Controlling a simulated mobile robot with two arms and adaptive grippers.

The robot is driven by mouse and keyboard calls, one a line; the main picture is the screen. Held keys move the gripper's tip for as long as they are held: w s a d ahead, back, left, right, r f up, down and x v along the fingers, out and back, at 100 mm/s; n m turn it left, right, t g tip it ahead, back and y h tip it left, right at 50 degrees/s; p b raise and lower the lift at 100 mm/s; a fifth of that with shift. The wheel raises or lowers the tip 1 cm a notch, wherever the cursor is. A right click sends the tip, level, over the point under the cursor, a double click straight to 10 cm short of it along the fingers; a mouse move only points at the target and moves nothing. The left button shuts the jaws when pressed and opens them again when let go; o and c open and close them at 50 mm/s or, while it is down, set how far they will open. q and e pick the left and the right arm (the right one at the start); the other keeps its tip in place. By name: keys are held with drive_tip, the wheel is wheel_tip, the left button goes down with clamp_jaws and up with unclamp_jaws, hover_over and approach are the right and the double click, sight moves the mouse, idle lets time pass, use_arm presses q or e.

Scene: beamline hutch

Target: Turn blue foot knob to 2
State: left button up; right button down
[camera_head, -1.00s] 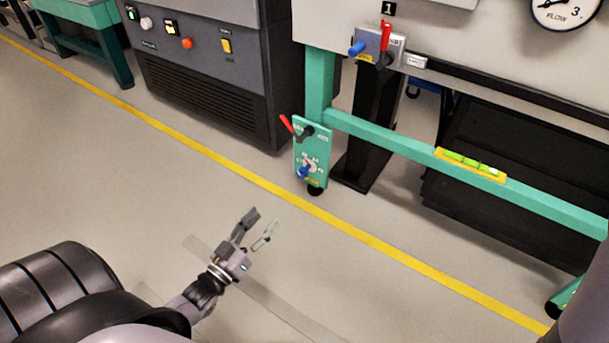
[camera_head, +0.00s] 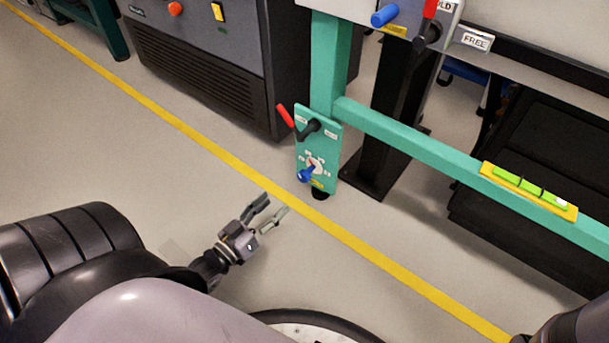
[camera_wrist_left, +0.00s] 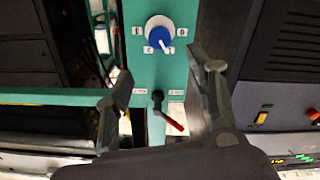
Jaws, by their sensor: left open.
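The blue foot knob (camera_head: 306,175) sits low on a green plate (camera_head: 333,150) at the foot of the bench leg. In the left wrist view the blue knob (camera_wrist_left: 160,38) shows on a white dial with number labels around it; the digits are too small to read surely. A black lever with a red handle (camera_head: 286,116) is on the same plate above the knob; it also shows in the wrist view (camera_wrist_left: 172,122). My left gripper (camera_head: 277,208) is open and empty, below and left of the knob, apart from it. My right gripper is not seen.
A green crossbar (camera_head: 420,146) runs right from the leg and carries a yellow level (camera_head: 528,190). A second blue knob (camera_head: 384,16) and a red lever are higher up. A dark cabinet (camera_head: 215,65) stands at the back left. The floor around my gripper is clear.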

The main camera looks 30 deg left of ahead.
sight(301, 178)
use_arm(q)
drive_tip(key=w+b, duration=0.2)
drive_tip(key=w, duration=0.2)
drive_tip(key=w+b, duration=0.2)
drive_tip(key=w, duration=0.2)
drive_tip(key=w+d+b, duration=0.1)
drive_tip(key=w+b, duration=0.1)
drive_tip(key=w, duration=0.2)
drive_tip(key=shift+f, duration=0.2)
drive_tip(key=shift+w+r+b, duration=0.15)
drive_tip(key=shift+w+b, duration=0.15)
drive_tip(key=shift+w, duration=0.45)
drive_tip(key=shift+c, duration=0.2)
